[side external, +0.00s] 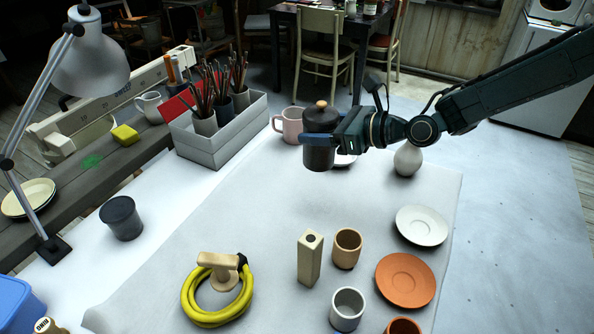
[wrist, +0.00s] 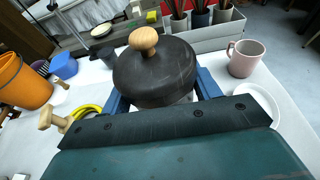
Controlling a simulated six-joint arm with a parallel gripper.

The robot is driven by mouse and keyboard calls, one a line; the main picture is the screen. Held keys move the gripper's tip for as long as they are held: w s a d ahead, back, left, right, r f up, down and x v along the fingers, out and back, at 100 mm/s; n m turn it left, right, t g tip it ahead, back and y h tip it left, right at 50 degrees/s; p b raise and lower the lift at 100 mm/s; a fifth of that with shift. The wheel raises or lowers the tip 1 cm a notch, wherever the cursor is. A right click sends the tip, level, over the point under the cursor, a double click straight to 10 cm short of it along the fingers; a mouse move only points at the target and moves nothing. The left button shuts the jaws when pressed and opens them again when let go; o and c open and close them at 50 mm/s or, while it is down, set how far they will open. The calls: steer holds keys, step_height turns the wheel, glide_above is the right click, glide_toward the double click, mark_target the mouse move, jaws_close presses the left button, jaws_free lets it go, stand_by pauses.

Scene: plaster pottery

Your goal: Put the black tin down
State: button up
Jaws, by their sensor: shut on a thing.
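The black tin (side external: 319,156) has a dark lid with a round wooden knob. My gripper (side external: 318,139) is shut on it, with the blue fingers on either side of its body. The tin is upright and appears to be held above the pale sheet on the table. In the wrist view the tin (wrist: 157,75) fills the middle, its lid and knob towards the camera, with the blue fingers (wrist: 160,92) at its sides. Its underside is hidden there.
A white vase (side external: 407,160) stands to the right. Cups, saucers (side external: 405,280), a square bottle (side external: 309,258) and a yellow coil (side external: 190,300) stand nearer the camera. The sheet's middle (side external: 250,210) is clear.

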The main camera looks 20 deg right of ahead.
mark_target(332, 112)
steer(key=shift+r, duration=1.9)
steer(key=shift+d, duration=0.4)
steer(key=s+d, duration=0.4)
steer(key=d, duration=0.8)
step_height(332, 112, down, 16)
steer(key=shift+d, duration=0.15)
steer(key=shift+f, duration=1.9)
steer(key=shift+f, duration=0.1)
